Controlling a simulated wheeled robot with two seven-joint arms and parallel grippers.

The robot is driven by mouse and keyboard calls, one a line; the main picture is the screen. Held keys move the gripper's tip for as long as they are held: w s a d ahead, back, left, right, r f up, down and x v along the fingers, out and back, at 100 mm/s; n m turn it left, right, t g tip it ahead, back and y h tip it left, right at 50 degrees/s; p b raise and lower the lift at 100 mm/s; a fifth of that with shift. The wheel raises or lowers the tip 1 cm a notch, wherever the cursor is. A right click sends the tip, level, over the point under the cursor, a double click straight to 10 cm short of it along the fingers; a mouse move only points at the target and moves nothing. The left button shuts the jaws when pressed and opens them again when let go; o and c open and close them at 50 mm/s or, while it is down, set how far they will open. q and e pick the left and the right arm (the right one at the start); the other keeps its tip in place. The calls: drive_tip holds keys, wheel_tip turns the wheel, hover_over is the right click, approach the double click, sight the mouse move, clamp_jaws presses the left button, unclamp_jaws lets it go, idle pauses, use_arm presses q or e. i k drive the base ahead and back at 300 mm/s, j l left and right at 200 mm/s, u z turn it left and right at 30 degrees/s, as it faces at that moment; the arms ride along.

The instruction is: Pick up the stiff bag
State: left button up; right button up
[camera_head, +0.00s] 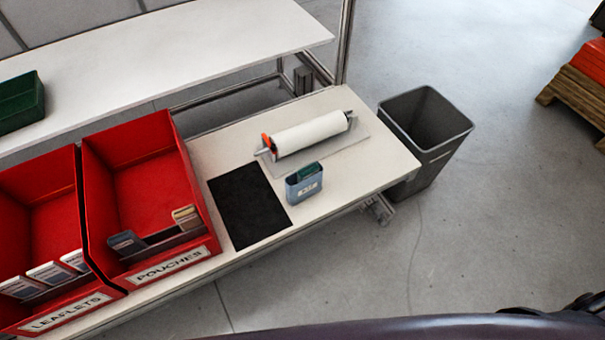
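A small blue-grey bag-like holder (304,186) with a pale label on its front stands upright on the white table. Its top is open and something dark green shows inside. It looks like the stiff bag, but the picture does not name it. It stands just right of a flat black mat (248,205) and in front of a white roll (311,134). Neither of my grippers is in view, and nothing touches the holder.
Red bins labelled POUCHES (140,165) and LEAFLETS (40,205) stand left of the mat, with small items at their fronts. A green bin (20,103) sits on the upper white shelf (190,45). A grey waste bin (425,125) stands right of the table. The table's right front corner is clear.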

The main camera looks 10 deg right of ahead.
sight(304, 185)
drive_tip(key=u, duration=0.55)
drive_tip(key=l+u, duration=0.6)
drive_tip(key=u, duration=0.15)
drive_tip(key=l+u, duration=0.25)
drive_tip(key=u, duration=0.15)
drive_tip(key=k+l+u, duration=0.1)
drive_tip(key=l+u, duration=0.15)
drive_tip(key=u, duration=0.15)
